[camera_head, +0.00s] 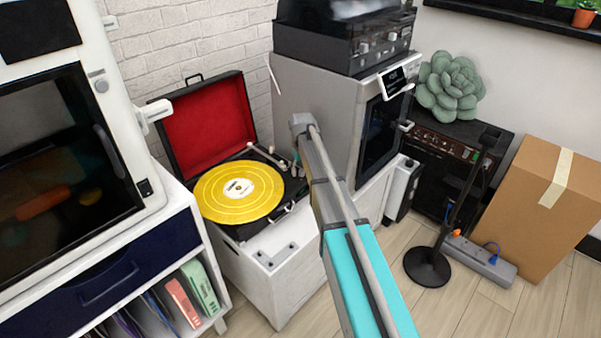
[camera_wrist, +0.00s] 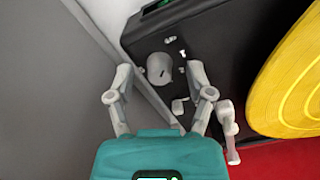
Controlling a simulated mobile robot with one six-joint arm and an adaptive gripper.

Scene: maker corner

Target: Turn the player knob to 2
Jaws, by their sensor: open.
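The record player (camera_head: 238,231) stands open on a white cabinet, with a red-lined lid and a yellow record (camera_head: 240,190). In the wrist view, the record (camera_wrist: 288,85) is at the right. A round grey knob (camera_wrist: 160,68) with a dark pointer mark sits on the player's black top (camera_wrist: 218,40). My gripper (camera_wrist: 159,77) is open, its two grey fingers spread, and the knob appears between and just beyond the fingertips. I cannot tell the gap in depth. The number by the pointer is too small to read. In the head view my arm hides the knob.
A grey machine (camera_head: 312,95) stands close to the right of the player; a flat grey side (camera_wrist: 50,100) fills the wrist view's left. The pale tonearm (camera_wrist: 228,130) lies right of my gripper. A white-and-blue cabinet (camera_head: 165,245) is at the left.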

